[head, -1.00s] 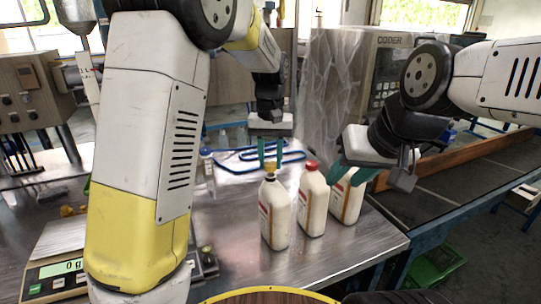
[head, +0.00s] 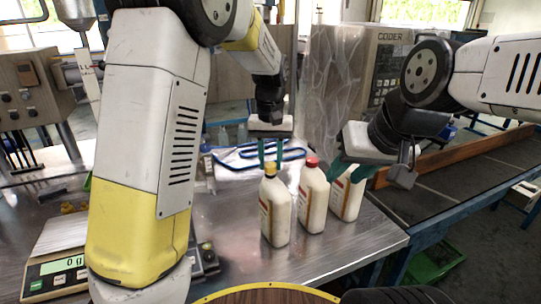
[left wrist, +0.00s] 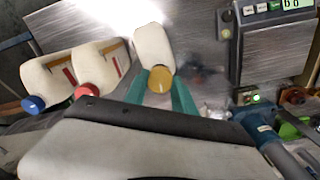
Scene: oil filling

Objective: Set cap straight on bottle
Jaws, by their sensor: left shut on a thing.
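The leftmost white bottle (head: 276,212) stands upright on the steel table, with a yellow cap (head: 269,169) on its neck. The cap looks about straight. My left gripper (head: 270,158) points down from above, its green fingers shut on the yellow cap. In the left wrist view the yellow cap (left wrist: 160,80) is between the two green fingers, over the mouth of the bottle (left wrist: 154,48). My right gripper (head: 352,170) is at the rightmost bottle (head: 345,200). Its green fingers stand apart and partly hide that bottle's top.
A bottle with a red cap (head: 312,196) stands close to the right of the yellow-capped one. The rightmost bottle's blue cap (left wrist: 33,104) shows in the left wrist view. A scale (head: 55,268) is at the front left. The table is clear in front of the bottles.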

